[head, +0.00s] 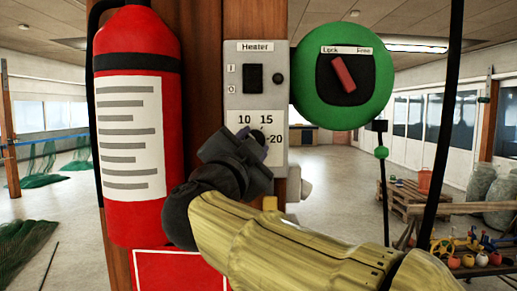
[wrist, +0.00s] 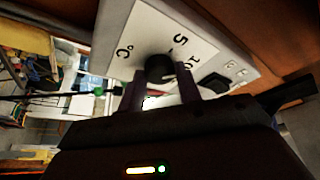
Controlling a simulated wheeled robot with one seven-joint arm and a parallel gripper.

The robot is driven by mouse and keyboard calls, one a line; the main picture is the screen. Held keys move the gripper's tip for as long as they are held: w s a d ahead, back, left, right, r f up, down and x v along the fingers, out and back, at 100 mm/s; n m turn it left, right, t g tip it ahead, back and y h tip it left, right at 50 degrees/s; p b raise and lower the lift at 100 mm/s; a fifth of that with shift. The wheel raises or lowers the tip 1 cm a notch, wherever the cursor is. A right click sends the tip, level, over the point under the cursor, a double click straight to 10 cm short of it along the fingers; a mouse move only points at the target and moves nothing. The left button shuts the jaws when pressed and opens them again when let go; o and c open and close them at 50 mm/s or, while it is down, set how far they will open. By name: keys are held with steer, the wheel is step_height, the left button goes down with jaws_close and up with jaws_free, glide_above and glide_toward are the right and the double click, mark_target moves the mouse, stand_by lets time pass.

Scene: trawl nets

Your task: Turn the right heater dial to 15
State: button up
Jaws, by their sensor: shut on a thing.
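The heater panel (head: 232,101) is a grey box on a wooden post, labelled "Heater". Its lower part has a white scale plate (head: 247,118) with 10, 15 and 20 showing; my gripper covers the rest in the head view. The black heater dial (wrist: 160,68) sits on this plate between my two fingers in the wrist view, near the numbers 5 and 10 and a °C mark. A small pale mark shows on the dial, but I cannot tell which number it points to. My gripper (head: 258,143) is shut on the dial, in front of the panel.
A black rocker switch (head: 253,78) is above the dial. A green round unit (head: 312,104) with a red Lock/Free lever (head: 343,73) is close at right. A red fire extinguisher (head: 134,215) hangs close at left. Open floor lies behind.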

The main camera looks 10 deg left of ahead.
steer(key=shift+a+r+m+g, duration=0.15)
steer(key=shift+m+g, duration=0.75)
steer(key=shift+m, duration=1.55)
steer(key=shift+d+r+m+g, duration=0.15)
steer(key=shift+m+g, duration=0.75)
steer(key=shift+m, duration=1.6)
steer(key=shift+a+r+m+g, duration=0.15)
steer(key=shift+m+g, duration=0.75)
steer(key=shift+m, duration=1.55)
steer(key=o, duration=1)
steer(key=shift+c, duration=0.2)
steer(key=shift+s+r, duration=0.1)
